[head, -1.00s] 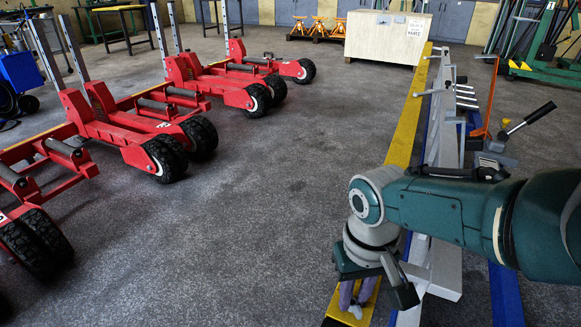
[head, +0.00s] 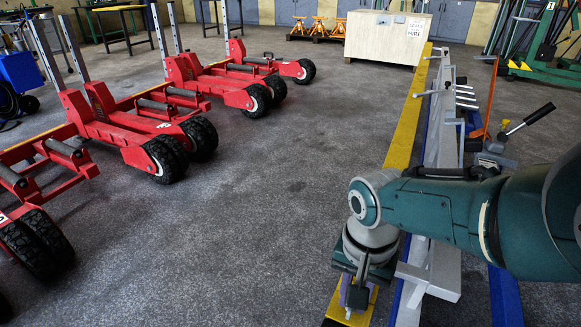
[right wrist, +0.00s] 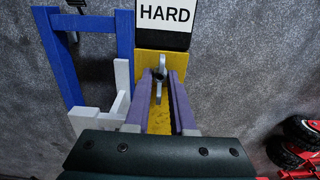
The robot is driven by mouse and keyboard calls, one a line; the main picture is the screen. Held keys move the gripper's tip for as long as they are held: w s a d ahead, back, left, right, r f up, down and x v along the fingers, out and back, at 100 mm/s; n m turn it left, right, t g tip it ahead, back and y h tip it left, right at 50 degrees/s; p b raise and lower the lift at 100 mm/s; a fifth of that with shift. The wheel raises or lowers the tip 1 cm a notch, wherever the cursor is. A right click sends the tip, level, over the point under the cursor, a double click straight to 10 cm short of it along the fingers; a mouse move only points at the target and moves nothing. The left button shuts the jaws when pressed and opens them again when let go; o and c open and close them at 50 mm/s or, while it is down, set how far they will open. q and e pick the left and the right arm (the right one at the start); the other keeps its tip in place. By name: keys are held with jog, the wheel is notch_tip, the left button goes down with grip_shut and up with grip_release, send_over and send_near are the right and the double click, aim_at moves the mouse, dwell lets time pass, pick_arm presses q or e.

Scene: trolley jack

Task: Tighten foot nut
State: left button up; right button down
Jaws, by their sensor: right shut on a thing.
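The foot nut (right wrist: 161,72), a small grey metal piece with a rounded top, stands over the yellow beam (right wrist: 177,64) in the right wrist view. My right gripper (right wrist: 160,84) has its two purple-grey fingers on either side of it and is shut on it. In the head view my right gripper (head: 356,292) points down at the near end of the yellow beam, and its wrist hides most of the nut. My left gripper is in neither view.
A white frame (head: 436,200) and a blue beam run beside the yellow beam on the right. A "HARD" sign (right wrist: 164,14) is at the beam's end. Red wheeled jacks (head: 150,135) stand on the left; the floor between is clear.

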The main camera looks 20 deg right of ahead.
jog(key=shift+w+r, duration=0.1)
dwell(0.3)
jog(key=c, duration=0.8)
grip_release()
jog(key=shift+o, duration=0.2)
notch_tip(320, 180, up, 10)
jog(key=p, duration=0.9)
